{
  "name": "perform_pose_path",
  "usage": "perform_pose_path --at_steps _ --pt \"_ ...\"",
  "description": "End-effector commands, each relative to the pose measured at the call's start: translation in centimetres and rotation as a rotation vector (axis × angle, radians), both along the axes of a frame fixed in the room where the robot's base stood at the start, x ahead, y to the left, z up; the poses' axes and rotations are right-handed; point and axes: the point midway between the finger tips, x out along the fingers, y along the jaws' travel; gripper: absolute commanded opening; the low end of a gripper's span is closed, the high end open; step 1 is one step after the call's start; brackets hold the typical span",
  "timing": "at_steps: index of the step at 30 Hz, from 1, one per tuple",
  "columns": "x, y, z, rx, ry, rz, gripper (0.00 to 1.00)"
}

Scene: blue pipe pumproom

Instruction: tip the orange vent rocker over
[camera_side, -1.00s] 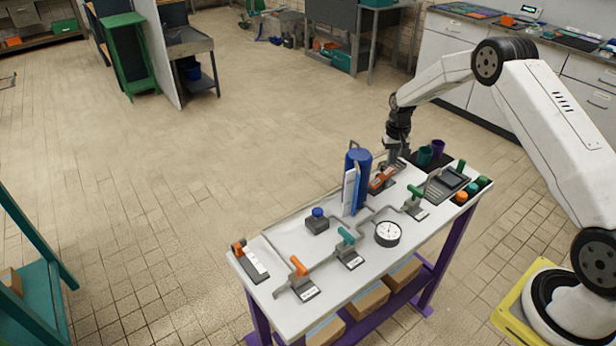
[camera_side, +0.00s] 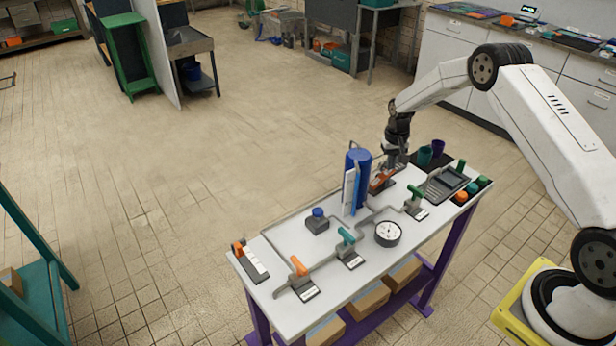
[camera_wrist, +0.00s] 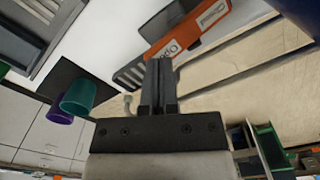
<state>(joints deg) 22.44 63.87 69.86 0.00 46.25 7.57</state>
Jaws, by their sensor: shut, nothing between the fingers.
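The orange vent rocker (camera_side: 382,179) sits on a dark base at the back of the white bench, right of the blue cylinder. In the wrist view the orange rocker (camera_wrist: 190,30) shows pale labels, one seeming to read "Open" near my fingers. My gripper (camera_side: 397,166) is shut and empty, pointing down at the rocker's far right end. In the wrist view my gripper's fingertips (camera_wrist: 158,68) are close to the "Open" end. I cannot tell whether they touch it. Which way the rocker is tilted is not clear.
The blue cylinder (camera_side: 357,178) stands close left of the rocker. Teal (camera_side: 424,156) and purple (camera_side: 438,148) cups stand on a dark mat to the right. Grey pipework, a green-handled valve (camera_side: 415,192) and a round gauge (camera_side: 388,233) lie in front.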

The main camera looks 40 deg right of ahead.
Motion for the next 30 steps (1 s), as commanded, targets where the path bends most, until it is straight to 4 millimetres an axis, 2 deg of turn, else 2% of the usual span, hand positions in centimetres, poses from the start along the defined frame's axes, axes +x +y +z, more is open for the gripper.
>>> perform_pose_path --at_steps 24,30 --pt "0.0 0.0 -2.1 0.001 0.001 0.0 0.0" --pt "-0.1 0.1 -2.1 0.001 0.002 0.0 0.0"
